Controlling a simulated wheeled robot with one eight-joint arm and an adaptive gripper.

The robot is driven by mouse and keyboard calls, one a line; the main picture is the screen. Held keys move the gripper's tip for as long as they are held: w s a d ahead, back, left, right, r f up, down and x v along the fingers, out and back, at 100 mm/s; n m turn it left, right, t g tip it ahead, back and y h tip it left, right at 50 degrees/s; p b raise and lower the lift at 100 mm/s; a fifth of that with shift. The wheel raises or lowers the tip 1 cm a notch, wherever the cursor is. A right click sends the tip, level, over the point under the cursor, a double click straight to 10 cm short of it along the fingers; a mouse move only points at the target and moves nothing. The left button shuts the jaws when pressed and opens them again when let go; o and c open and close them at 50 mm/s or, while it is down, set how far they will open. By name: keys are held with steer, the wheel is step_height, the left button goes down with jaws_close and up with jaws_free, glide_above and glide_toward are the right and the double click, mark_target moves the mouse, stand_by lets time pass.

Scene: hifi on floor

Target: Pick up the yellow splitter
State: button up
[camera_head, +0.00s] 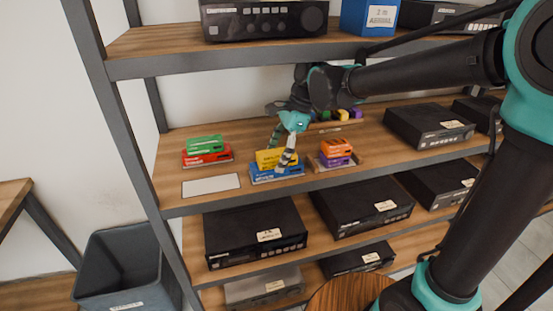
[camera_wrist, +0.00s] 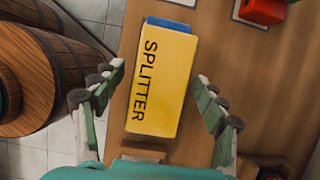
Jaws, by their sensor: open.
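The yellow splitter (camera_wrist: 160,80) is a flat box with "SPLITTER" printed on its top. It lies on top of a blue box (camera_wrist: 170,24), whose edge shows past it. In the head view the yellow splitter (camera_head: 270,157) sits on the blue box (camera_head: 276,173) on the middle shelf, partly hidden by my fingers. My gripper (camera_head: 281,151) reaches down over it from above. In the wrist view my gripper (camera_wrist: 157,105) is open, with one finger on each side of the splitter and a visible gap on both sides.
A green box (camera_head: 205,143) on a red box (camera_head: 207,157) stands to the left, behind a blank white card (camera_head: 211,185). An orange box (camera_head: 336,147) on a purple box (camera_head: 336,160) stands close to the right.

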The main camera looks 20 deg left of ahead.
steer(key=c, duration=1.4)
steer(key=shift+r, duration=0.1)
